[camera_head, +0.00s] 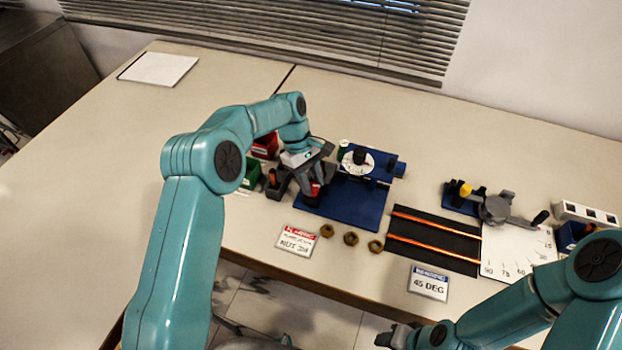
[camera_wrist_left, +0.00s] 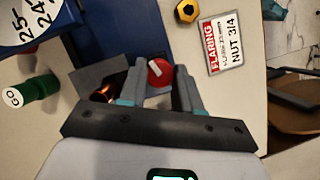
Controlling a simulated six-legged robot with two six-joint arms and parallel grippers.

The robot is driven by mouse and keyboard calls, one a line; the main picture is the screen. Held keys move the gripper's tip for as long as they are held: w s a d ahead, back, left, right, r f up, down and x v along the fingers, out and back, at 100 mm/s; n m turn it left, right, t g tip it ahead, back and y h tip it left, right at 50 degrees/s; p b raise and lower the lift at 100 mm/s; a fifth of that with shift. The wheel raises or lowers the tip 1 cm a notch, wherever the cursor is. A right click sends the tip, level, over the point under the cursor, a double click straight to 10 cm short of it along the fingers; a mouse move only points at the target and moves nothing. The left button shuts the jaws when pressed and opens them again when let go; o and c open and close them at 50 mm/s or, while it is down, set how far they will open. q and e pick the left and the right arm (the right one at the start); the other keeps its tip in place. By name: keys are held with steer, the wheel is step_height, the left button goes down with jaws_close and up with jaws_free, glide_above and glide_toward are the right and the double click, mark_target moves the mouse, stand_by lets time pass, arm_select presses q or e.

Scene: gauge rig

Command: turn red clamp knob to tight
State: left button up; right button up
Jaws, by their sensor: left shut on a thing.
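The red clamp knob (camera_wrist_left: 159,72) shows a white mark on its face in the left wrist view. It sits between the two fingers of my left gripper (camera_wrist_left: 162,85), which is shut on it. In the head view the knob (camera_head: 316,189) is a small red patch, mostly hidden by my left gripper (camera_head: 312,183), at the left end of the blue base plate (camera_head: 350,203). A dark clamp block (camera_wrist_left: 103,72) with a copper-coloured tube end stands beside the knob. My right gripper (camera_head: 388,337) is low at the front edge; its jaws are too unclear to read.
A white numbered dial (camera_head: 357,163) stands on the blue plate. A green "GO" cylinder (camera_wrist_left: 32,90) lies left in the wrist view. Brass nuts (camera_head: 350,239) and a "NUT 3/4" card (camera_head: 297,240) lie in front. A black mat (camera_head: 433,243) with copper rods lies right.

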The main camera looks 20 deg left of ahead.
arm_select(q)
steer(key=shift+m+g+y, duration=0.4)
steer(key=shift+m+g, duration=0.2)
steer(key=shift+m, duration=1.1)
steer(key=o, duration=0.7)
steer(key=shift+o, duration=0.2)
